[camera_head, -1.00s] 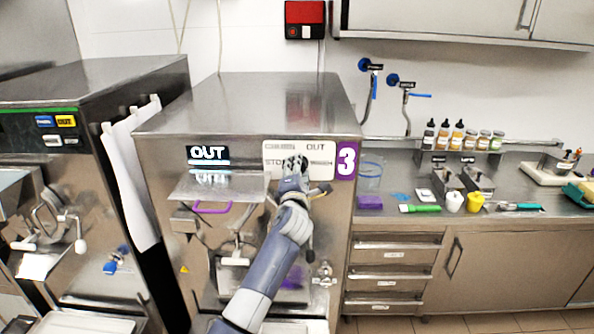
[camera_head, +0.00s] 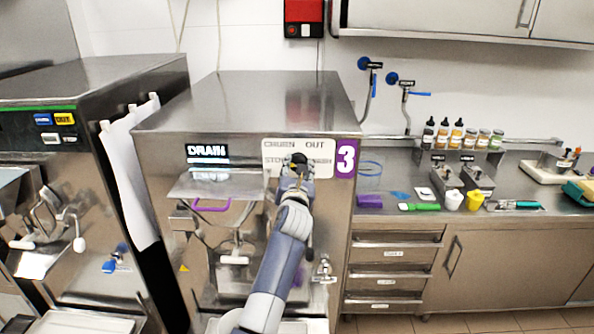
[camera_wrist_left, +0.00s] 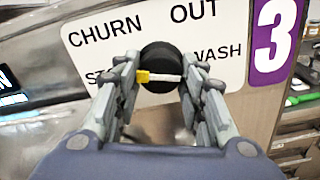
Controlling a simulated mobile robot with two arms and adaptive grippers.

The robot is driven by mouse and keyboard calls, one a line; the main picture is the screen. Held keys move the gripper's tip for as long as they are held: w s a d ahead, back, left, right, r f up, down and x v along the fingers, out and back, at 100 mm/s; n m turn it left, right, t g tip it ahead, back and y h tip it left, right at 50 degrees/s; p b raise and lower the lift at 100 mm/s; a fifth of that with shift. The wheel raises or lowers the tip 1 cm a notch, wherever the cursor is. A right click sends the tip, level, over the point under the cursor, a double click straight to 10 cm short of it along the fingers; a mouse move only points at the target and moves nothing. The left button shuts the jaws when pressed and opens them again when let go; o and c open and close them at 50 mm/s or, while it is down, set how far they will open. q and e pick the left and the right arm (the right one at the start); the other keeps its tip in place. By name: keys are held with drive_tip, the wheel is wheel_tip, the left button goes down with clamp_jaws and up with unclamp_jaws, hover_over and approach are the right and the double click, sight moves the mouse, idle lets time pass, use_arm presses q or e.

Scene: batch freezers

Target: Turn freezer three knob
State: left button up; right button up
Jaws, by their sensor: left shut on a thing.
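Freezer three (camera_head: 250,105) is the steel machine marked with a purple 3 label (camera_head: 346,158). Its knob (camera_wrist_left: 160,68) is round and black with a white bar and a yellow tip that points left in the left wrist view. The knob sits on a white plate (camera_wrist_left: 85,35) lettered CHURN, OUT, WASH and a partly hidden word. My left gripper (camera_wrist_left: 160,82) is shut on the knob, one finger on each side. In the head view the left gripper (camera_head: 294,165) covers part of the knob. The display (camera_head: 207,153) reads DRAIN. My right gripper is not in view.
A clear shelf (camera_head: 215,187) juts from the freezer front, left of my arm. Another freezer (camera_head: 85,85) stands at the left with a white towel (camera_head: 128,170) between. A counter (camera_head: 535,175) with bottles and tools is at the right.

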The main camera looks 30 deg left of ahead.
use_arm(q)
drive_tip(key=shift+d+f+n+b, duration=0.15)
drive_tip(key=shift+n+b, duration=0.2)
drive_tip(key=shift+n, duration=1.15)
drive_tip(key=o, duration=1)
drive_tip(key=v, duration=1.2)
